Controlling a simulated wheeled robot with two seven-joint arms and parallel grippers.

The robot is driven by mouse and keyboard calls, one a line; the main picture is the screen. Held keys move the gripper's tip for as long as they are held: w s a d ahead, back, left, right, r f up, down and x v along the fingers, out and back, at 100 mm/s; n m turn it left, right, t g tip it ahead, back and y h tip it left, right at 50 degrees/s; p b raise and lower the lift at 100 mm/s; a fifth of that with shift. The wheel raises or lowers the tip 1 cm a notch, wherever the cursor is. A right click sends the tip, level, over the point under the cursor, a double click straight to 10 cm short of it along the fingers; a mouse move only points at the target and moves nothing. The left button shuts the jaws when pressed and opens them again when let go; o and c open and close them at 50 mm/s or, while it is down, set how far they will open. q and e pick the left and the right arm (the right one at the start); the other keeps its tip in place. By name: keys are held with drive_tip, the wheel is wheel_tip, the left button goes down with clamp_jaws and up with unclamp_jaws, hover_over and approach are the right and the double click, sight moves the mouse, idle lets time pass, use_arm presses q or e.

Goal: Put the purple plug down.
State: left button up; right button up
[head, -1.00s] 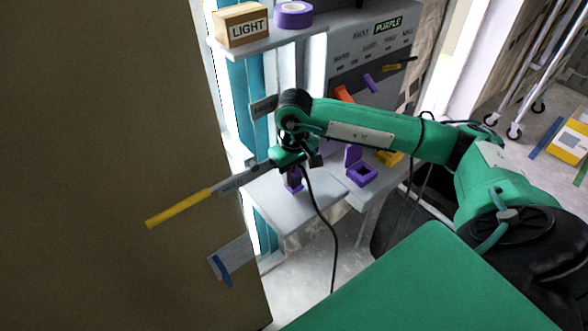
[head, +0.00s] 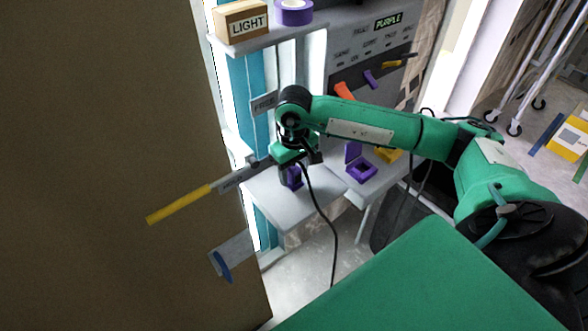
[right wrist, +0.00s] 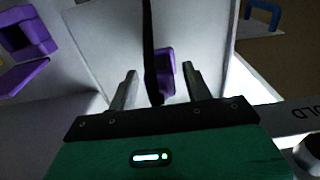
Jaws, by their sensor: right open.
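The purple plug (head: 296,178) is on the light grey shelf (head: 290,210) in the head view, partly hidden by my right gripper (head: 289,170). In the right wrist view the plug (right wrist: 165,72) shows between the two fingers of my right gripper (right wrist: 160,82). The fingers are apart, with a gap visible on each side of the plug. A black cable (right wrist: 150,50) crosses in front of the plug and hides part of it. My left gripper is not in view.
A purple socket box with its lid up (head: 361,171) and a yellow piece (head: 388,156) lie right of the shelf. A brown panel (head: 110,130) with a yellow-handled lever (head: 180,204) stands at left. A LIGHT box (head: 241,23) and purple tape roll (head: 294,11) sit above.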

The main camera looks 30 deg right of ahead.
wheel_tip(320, 180, up, 6)
drive_tip(key=shift+w+r+b, duration=0.1)
drive_tip(key=shift+r+b, duration=0.15)
drive_tip(key=shift+b, duration=0.65)
drive_tip(key=shift+r, duration=0.55)
